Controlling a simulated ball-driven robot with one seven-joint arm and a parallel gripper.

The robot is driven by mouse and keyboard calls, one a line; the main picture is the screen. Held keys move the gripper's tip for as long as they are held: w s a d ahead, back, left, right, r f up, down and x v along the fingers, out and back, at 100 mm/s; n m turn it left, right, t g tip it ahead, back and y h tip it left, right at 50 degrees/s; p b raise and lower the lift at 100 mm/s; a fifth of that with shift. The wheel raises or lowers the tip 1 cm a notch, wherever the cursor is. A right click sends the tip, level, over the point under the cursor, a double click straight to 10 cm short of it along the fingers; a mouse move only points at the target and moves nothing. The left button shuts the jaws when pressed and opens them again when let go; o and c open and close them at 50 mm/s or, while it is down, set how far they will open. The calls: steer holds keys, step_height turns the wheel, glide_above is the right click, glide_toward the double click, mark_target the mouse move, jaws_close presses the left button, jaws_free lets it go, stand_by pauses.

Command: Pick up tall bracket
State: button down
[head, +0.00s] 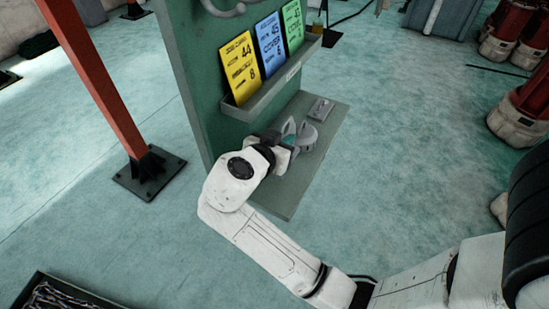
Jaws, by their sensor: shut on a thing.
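The tall bracket (306,136) is a grey metal part over the green shelf (287,206), under the row of cards. My gripper (287,143) reaches it from the left and is shut on it. The fingertips are small and partly hidden by my white wrist, so the exact grip spot is hard to see. I cannot tell whether the bracket touches the shelf or is just above it.
A small flat grey part (320,108) lies at the shelf's far end. Yellow (240,69), blue (271,45) and green (293,24) cards stand in a rack above. An orange post (97,75) rises at left. The shelf's near end is bare.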

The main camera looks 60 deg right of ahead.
steer(key=s+d+r+b, duration=0.1)
steer(key=s+d+r, duration=0.3)
steer(key=d, duration=0.6)
step_height(320, 180, up, 3)
steer(key=shift+s+d+f, duration=0.1)
steer(key=shift+s+d, duration=0.1)
